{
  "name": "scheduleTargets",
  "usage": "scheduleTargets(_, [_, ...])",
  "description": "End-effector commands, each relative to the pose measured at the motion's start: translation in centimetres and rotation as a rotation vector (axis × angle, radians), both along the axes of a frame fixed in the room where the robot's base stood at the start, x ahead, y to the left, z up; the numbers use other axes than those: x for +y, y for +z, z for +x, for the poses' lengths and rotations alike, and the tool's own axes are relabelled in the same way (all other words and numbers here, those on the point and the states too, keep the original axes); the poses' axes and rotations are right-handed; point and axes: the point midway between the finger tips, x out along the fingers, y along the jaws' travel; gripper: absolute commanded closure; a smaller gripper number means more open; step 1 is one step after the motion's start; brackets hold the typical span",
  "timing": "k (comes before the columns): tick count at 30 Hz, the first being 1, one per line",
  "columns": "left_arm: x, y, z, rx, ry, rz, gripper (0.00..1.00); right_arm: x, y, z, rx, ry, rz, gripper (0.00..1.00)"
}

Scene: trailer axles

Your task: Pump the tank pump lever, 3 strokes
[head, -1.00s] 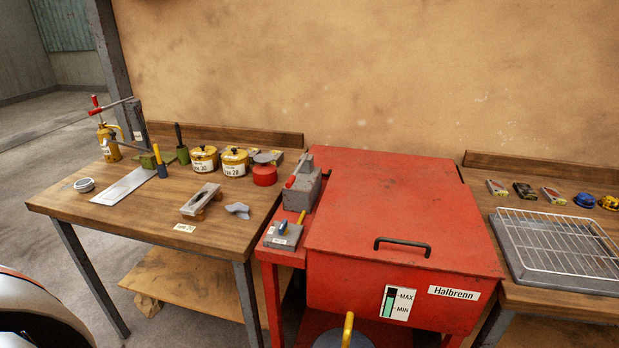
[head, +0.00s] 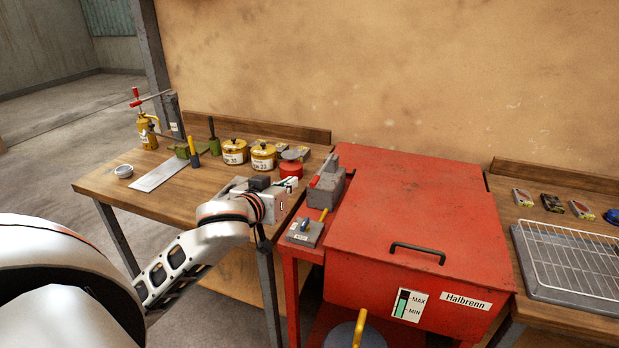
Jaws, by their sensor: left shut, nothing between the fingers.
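The red tank (head: 410,240) with its closed lid stands right of centre. A grey pump block (head: 328,190) stands at its left edge, with a short red-gripped lever (head: 316,178) on it. My left gripper (head: 290,186) is shut and empty, over the right end of the left bench. It is to the left of the pump block and looks apart from it. Its wrist hides part of the bench top. My right gripper is not in view.
The wooden bench (head: 105,186) at left holds two yellow tins (head: 235,152), a red tin (head: 290,170), a yellow pump can (head: 147,132) and a flat plate (head: 163,174). A wire rack on a tray (head: 575,260) is at right. A yellow handle (head: 359,327) rises in front of the tank.

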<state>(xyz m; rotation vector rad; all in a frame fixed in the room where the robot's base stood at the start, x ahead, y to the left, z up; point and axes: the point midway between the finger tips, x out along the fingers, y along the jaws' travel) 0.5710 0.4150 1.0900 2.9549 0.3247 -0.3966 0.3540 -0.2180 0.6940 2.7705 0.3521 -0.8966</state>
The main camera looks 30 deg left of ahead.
Motion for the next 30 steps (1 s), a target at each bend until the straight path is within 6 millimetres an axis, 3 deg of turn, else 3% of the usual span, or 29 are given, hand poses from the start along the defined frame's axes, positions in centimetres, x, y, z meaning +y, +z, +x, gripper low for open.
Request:
scheduleTargets(5, [0.4,2.2,0.9,-0.051,0.007,-0.068,1.0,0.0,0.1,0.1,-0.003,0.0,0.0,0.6])
scheduleTargets(19, [0.5,2.1,1.6,-0.055,0.007,-0.076,1.0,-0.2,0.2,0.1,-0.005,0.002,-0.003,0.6])
scheduleTargets(30, [1.7,0.7,7.7,-0.054,0.008,-0.073,1.0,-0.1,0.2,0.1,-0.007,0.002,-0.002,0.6])
